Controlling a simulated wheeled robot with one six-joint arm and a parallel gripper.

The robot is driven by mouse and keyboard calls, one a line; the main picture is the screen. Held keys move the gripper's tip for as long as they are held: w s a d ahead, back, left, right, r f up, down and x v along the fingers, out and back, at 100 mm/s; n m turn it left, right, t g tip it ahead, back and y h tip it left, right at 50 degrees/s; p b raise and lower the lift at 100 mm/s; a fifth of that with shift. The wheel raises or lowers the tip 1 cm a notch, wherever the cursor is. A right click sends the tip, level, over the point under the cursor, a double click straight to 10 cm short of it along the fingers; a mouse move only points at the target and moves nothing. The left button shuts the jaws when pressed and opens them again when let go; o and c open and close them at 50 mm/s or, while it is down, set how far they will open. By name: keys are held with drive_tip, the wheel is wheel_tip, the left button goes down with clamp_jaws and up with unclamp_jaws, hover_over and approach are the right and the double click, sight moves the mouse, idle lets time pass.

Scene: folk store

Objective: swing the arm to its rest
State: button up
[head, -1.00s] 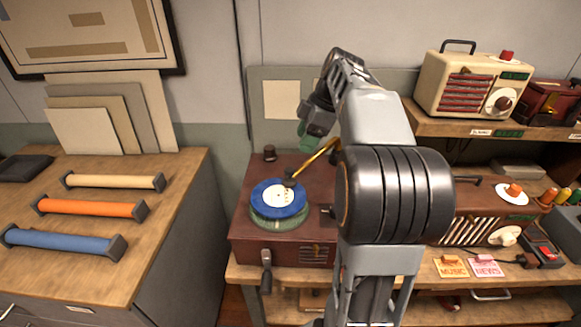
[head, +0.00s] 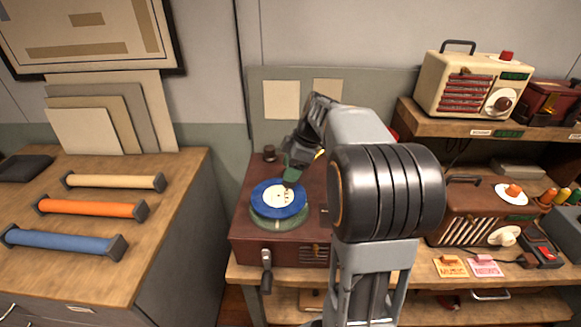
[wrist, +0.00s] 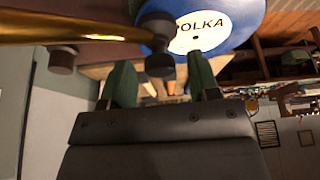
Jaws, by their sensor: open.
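The record player (head: 285,235) is a dark red-brown box. A blue record (head: 262,205) with a white label lies on its green platter (head: 275,223); the wrist view shows the record (wrist: 240,20) labelled POLKA. The brass tonearm (wrist: 75,27) ends in a dark head (wrist: 157,40) that overlaps the record in the wrist view. In the head view only a bit of brass shows behind my gripper (head: 293,172). My gripper (wrist: 160,68) is open, its green fingers on either side of the tonearm head. I cannot tell whether they touch it.
A dark knob (head: 269,153) stands at the player's back left corner. A crank (head: 266,270) is on its front. Radios (head: 470,85) stand to the right. A wooden cabinet (head: 180,190) with coloured bars is at the left, beyond a gap.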

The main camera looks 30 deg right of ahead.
drive_tip(key=shift+c, duration=0.4)
clamp_jaws()
